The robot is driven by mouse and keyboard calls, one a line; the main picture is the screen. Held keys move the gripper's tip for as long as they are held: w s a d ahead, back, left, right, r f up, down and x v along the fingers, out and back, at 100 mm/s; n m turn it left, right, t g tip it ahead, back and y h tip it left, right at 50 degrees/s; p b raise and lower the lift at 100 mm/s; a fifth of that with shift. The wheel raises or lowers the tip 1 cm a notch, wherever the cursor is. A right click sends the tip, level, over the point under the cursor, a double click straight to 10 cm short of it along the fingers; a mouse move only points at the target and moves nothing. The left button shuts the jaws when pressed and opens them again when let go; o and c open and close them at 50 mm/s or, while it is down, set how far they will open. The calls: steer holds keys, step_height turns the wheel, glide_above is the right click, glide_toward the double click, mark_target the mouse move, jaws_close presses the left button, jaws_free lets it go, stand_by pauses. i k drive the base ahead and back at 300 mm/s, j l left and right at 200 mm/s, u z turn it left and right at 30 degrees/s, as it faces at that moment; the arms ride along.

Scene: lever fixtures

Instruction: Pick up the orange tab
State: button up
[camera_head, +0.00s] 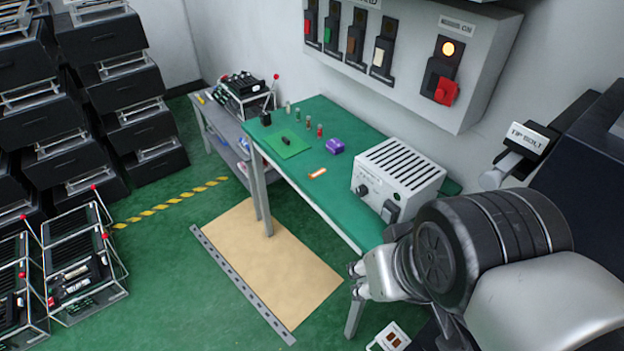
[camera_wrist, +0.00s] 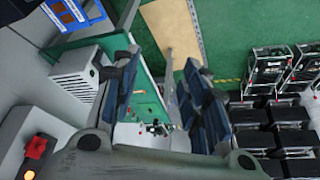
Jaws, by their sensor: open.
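The orange tab (camera_head: 317,173) is a small flat piece lying on the green tabletop (camera_head: 345,205) of the workbench. It lies in front of a purple block (camera_head: 335,146) and left of a white vented box (camera_head: 399,172). My gripper (camera_head: 357,280) is at the lower right in the head view, well away from the tab and off the front right of the bench. In the wrist view my gripper (camera_wrist: 160,88) shows two spread dark fingers with nothing between them.
A green mat (camera_head: 288,147) and several small coloured pegs are on the bench. A wall panel (camera_head: 480,70) with switches and a red lever hangs above it. Stacked black crates (camera_head: 110,75) stand at the left. The tan floor mat (camera_head: 268,265) before the bench is clear.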

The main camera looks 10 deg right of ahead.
mark_target(318, 173)
steer(key=i+j+z, duration=0.2)
steer(key=i+j, duration=0.3)
steer(key=i, duration=0.25)
steer(key=i+j+z, duration=0.15)
steer(key=i+j, duration=0.5)
steer(key=i, duration=0.1)
